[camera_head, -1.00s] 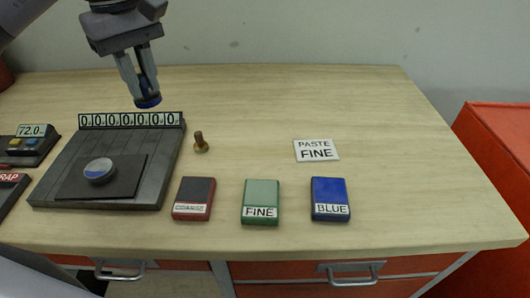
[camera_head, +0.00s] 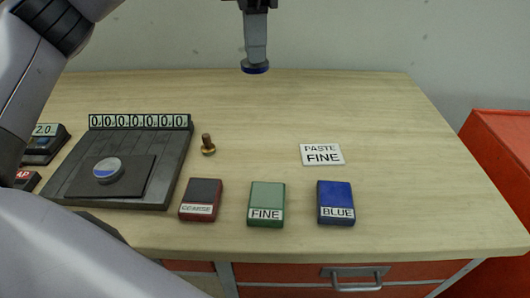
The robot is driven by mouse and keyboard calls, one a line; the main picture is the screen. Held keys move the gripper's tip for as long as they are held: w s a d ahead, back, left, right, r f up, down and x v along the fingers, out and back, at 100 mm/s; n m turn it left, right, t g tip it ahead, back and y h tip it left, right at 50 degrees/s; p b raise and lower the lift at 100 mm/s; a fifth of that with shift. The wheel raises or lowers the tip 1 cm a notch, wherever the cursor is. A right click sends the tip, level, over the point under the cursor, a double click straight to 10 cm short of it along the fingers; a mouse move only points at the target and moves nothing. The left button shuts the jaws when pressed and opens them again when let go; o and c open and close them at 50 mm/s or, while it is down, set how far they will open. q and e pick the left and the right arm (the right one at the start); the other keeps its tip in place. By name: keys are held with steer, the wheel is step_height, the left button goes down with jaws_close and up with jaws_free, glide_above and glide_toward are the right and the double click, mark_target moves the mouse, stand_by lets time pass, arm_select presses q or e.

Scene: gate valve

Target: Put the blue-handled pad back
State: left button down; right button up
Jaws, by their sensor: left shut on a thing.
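My left gripper (camera_head: 256,38) is at the top centre, above the back of the bench. It is shut on a small round piece with a blue rim (camera_head: 255,67), held clear of the bench top. I cannot tell whether this is the blue-handled pad, as no handle shows. A blue block labelled BLUE (camera_head: 335,196) lies at the front, right of a green block labelled FINE (camera_head: 266,199) and a red block with a dark top (camera_head: 201,195). My right gripper is not in view.
A dark base plate (camera_head: 70,197) with a number strip (camera_head: 138,121) bears a round white-and-blue disc (camera_head: 107,170). A brass knob (camera_head: 207,145) stands beside it. A PASTE FINE card (camera_head: 322,155) lies behind the blue block. The bench's back and right are clear.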

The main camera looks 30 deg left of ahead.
arm_select(q)
step_height(320, 180, down, 20)
steer(key=shift+r, duration=0.15)
stand_by(0.3)
steer(key=shift+f, duration=0.25)
steer(key=c, duration=1)
jaws_free()
steer(key=shift+r, duration=0.1)
